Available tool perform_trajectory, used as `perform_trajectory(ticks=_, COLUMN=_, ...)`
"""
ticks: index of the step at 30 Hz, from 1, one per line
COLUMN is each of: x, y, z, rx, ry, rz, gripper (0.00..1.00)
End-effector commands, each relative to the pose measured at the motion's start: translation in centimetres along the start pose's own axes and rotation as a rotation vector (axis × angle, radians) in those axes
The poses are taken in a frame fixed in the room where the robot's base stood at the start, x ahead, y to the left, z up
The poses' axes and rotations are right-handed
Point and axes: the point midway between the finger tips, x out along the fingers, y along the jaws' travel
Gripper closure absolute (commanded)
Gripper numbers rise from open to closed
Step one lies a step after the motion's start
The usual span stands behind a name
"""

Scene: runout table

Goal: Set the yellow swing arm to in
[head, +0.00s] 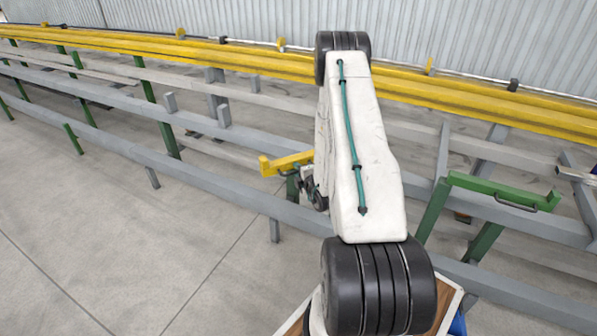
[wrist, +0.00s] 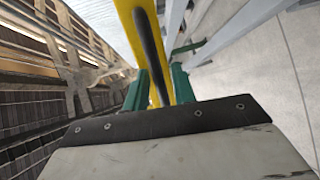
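The yellow swing arm (head: 285,163) shows in the head view just left of my arm. It sits at a green post (head: 292,186), and its right end is hidden behind my white arm link. My gripper (head: 313,192) is a dark shape low beside the swing arm's right part, mostly hidden by my arm. In the wrist view the yellow bar (wrist: 133,12) runs up the middle with a dark strip along it. Green pieces flank the bar.
Grey rails (head: 180,170) on short legs run across the scene. A green swing arm (head: 490,188) with a dark handle stands to the right. Long yellow beams (head: 460,98) run along the back, before a corrugated wall. The concrete floor (head: 110,240) at front left is clear.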

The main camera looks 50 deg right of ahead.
Motion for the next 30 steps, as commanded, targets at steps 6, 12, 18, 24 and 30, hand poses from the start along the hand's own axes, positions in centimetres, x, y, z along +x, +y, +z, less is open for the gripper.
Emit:
perform_trajectory(ticks=6, x=-0.8, y=0.0, z=0.1, rx=0.0, ry=-0.001, rz=0.0, gripper=0.74)
perform_trajectory(ticks=12, x=-4.2, y=-0.1, z=0.1, rx=0.002, ry=-0.002, rz=-0.003, gripper=0.74)
perform_trajectory(ticks=18, x=-6.9, y=0.0, z=0.0, rx=0.001, ry=-0.002, rz=-0.001, gripper=0.74)
perform_trajectory(ticks=24, x=-7.8, y=0.0, z=-0.1, rx=0.0, ry=0.0, rz=0.0, gripper=0.74)
perform_trajectory(ticks=30, x=-7.7, y=0.0, z=0.0, rx=0.0, ry=0.0, rz=0.0, gripper=0.82)
